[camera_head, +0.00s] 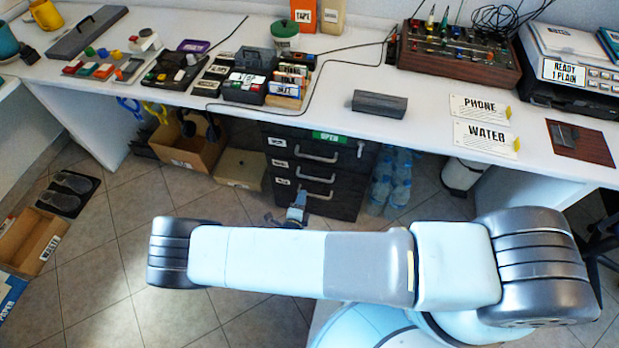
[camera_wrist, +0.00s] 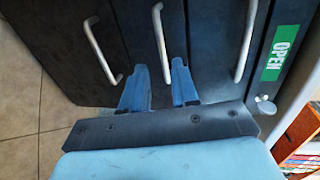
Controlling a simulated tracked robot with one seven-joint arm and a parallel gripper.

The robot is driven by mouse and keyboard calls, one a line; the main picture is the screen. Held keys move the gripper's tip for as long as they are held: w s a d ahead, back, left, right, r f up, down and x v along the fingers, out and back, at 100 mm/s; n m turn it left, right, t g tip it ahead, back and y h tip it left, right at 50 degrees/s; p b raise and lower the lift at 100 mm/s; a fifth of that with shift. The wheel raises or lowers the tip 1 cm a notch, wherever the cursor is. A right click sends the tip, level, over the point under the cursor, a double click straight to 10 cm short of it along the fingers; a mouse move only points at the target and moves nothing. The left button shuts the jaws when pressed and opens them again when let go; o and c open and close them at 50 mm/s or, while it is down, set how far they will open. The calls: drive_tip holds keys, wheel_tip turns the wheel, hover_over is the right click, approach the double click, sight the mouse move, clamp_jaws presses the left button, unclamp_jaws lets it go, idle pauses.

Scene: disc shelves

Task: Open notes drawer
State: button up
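The dark drawer unit (camera_head: 340,178) stands under the bench, with three drawers stacked and all apparently shut. Each has a bar handle and a small white label, too small to read surely, so I cannot tell which is notes. My gripper (camera_head: 297,208) is low in front of the unit, partly hidden by my arm. In the wrist view my gripper (camera_wrist: 160,85) is open, with two blue fingers apart. The near end of the middle handle (camera_wrist: 158,30) appears between the fingertips; contact cannot be told. The top handle (camera_wrist: 247,40) and bottom handle (camera_wrist: 97,48) lie either side.
Cardboard boxes (camera_head: 190,150) stand left of the unit, water bottles (camera_head: 390,180) right. The white bench (camera_head: 440,125) overhangs it. Tiled floor in front is clear.

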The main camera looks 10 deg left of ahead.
sight(309, 177)
drive_tip(key=x, duration=1.1)
drive_tip(key=shift+w, duration=0.4)
drive_tip(key=shift+c, duration=0.3)
clamp_jaws()
drive_tip(key=shift+s+f, duration=0.1)
